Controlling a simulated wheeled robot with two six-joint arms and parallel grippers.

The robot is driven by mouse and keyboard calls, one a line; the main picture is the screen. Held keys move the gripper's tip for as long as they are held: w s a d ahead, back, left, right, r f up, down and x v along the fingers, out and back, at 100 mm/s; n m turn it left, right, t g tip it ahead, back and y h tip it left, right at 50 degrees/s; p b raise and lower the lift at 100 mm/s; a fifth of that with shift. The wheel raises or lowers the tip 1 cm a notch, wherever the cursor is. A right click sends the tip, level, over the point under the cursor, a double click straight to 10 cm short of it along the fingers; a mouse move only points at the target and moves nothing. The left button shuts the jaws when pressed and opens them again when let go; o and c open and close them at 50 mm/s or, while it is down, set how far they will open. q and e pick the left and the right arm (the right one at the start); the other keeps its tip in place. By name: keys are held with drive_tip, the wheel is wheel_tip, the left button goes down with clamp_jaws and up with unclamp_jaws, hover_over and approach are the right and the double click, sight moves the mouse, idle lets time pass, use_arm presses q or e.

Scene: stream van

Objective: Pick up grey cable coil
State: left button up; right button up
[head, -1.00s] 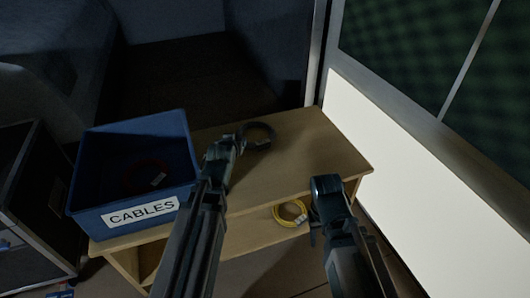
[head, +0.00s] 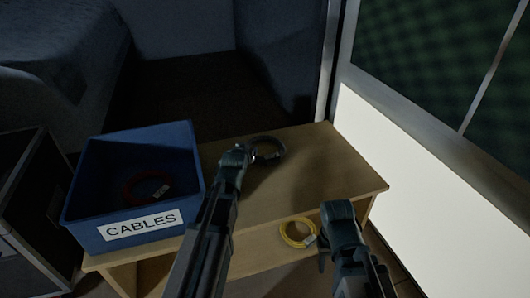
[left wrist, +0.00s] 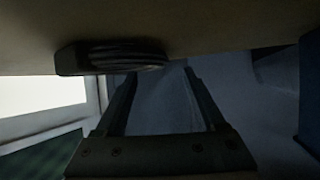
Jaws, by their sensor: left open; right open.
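The grey cable coil (head: 273,152) lies on the wooden bench top (head: 315,175). In the left wrist view the dark coil (left wrist: 125,56) lies against the bench surface, just beyond my left fingertips and toward the left finger. My left gripper (head: 243,154) is open, at the coil's left side, and hides part of its left edge in the head view; its two fingers (left wrist: 160,82) show apart and empty in the left wrist view. Whether it touches the coil I cannot tell. My right gripper (head: 338,212) is open in front of the bench's right part.
A blue CABLES box (head: 88,232) stands on the bench's left end with a red coil (head: 145,188) inside. A yellow coil (head: 297,233) lies on the lower shelf, beside my right gripper. A dark case (head: 32,205) stands at left; a white wall panel (head: 420,165) is at right.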

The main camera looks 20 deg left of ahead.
use_arm(q)
drive_tip(key=shift+b+x, duration=1.35)
drive_tip(key=shift+x, duration=1.45)
drive_tip(key=shift+s+r, duration=0.1)
clamp_jaws()
